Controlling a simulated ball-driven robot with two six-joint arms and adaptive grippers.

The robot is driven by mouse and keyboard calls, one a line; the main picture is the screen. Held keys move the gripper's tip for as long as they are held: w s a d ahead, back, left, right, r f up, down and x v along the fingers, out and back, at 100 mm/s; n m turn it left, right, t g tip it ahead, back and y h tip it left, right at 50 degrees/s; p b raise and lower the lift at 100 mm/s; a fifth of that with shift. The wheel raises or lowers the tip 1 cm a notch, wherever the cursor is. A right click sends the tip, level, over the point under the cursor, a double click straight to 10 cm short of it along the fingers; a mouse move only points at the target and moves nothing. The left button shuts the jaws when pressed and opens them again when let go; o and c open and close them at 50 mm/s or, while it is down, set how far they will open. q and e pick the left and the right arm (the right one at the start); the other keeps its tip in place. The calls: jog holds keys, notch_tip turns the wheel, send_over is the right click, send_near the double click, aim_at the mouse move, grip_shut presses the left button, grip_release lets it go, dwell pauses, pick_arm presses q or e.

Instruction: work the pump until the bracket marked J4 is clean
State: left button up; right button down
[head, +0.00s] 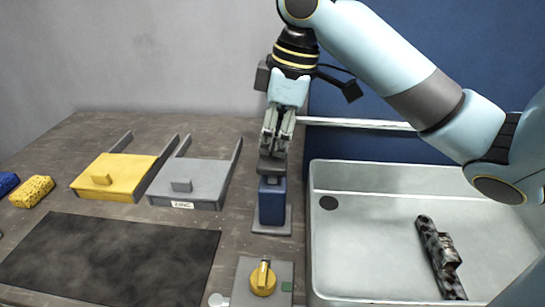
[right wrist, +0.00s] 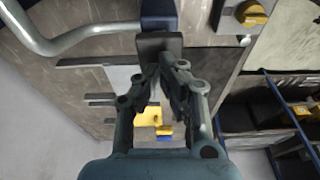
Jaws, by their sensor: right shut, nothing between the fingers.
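The pump (head: 272,205) has a blue body on a grey base and a dark top (head: 271,166); it stands just left of the sink. My right gripper (head: 271,152) is shut and empty, pointing down with its fingertips at the dark top. In the right wrist view the fingertips (right wrist: 158,72) are close to the dark top (right wrist: 160,46); I cannot tell whether they touch it. A bracket (head: 440,256), blotched dark and grey, lies tilted in the sink (head: 345,272). No J4 mark is legible on it. My left gripper is out of view.
A grey spout (head: 355,123) runs behind the sink; it also shows in the right wrist view (right wrist: 85,38). A panel with a yellow knob (head: 263,278) is in front of the pump. Left are yellow (head: 120,172) and grey ZINC (head: 196,180) trays, a sponge (head: 32,191) and a dark mat (head: 110,255).

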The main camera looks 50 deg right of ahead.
aim_at(274, 160)
jog(key=shift+s+d+b+x, duration=0.15)
jog(key=shift+b+x, duration=0.25)
jog(key=shift+x, duration=0.6)
jog(key=shift+s+d+b+x, duration=0.15)
jog(key=shift+b+x, duration=0.25)
jog(key=shift+x, duration=0.55)
jog(key=shift+a, duration=0.1)
jog(key=p+v, duration=0.1)
jog(key=p, duration=0.1)
jog(key=p+v, duration=0.3)
jog(key=shift+w+a+r+p, duration=0.2)
jog(key=shift+w+r+p, duration=0.1)
jog(key=shift+p, duration=0.1)
jog(key=shift+f, duration=0.2)
